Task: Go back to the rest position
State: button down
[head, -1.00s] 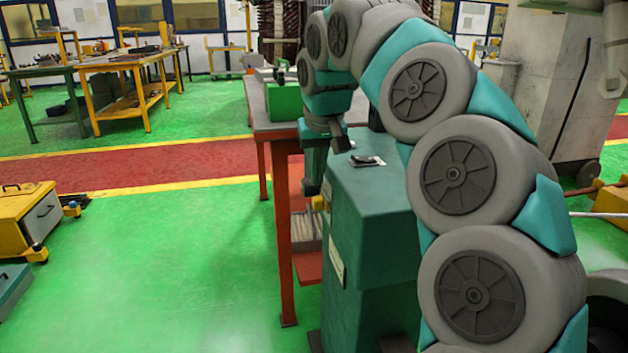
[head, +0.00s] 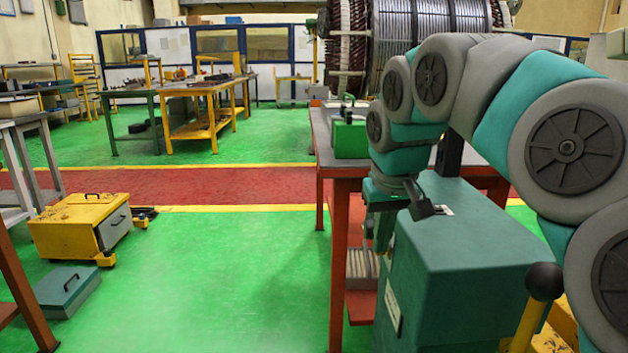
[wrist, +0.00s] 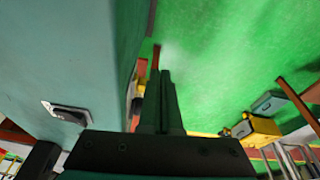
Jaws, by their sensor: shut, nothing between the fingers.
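My gripper (head: 383,238) hangs at the end of my curled arm, fingers down, at the left side of a teal cabinet in the head view. In the wrist view the two dark fingers of my gripper (wrist: 163,90) lie side by side, shut and empty. They point out over the green floor. The teal cabinet (wrist: 60,60) fills the left of the wrist view, close beside the fingers.
A red table (head: 338,265) with a green box (head: 350,138) stands behind the teal cabinet (head: 480,240). A yellow cart (head: 75,232) and a teal case (head: 66,290) stand at left. The green floor (head: 220,270) between is clear.

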jog(key=s+f+g, duration=0.1)
jog(key=s+f, duration=0.6)
jog(key=s, duration=0.3)
jog(key=s+f+g, duration=0.2)
jog(key=s+f, duration=0.5)
jog(key=s, duration=0.3)
jog(key=s+d+f+m+g, duration=0.1)
jog(key=s+f, duration=0.6)
jog(key=s, duration=0.3)
jog(key=shift+g, duration=0.4)
jog(key=c, duration=1.6)
grip_release()
jog(key=shift+w, duration=0.1)
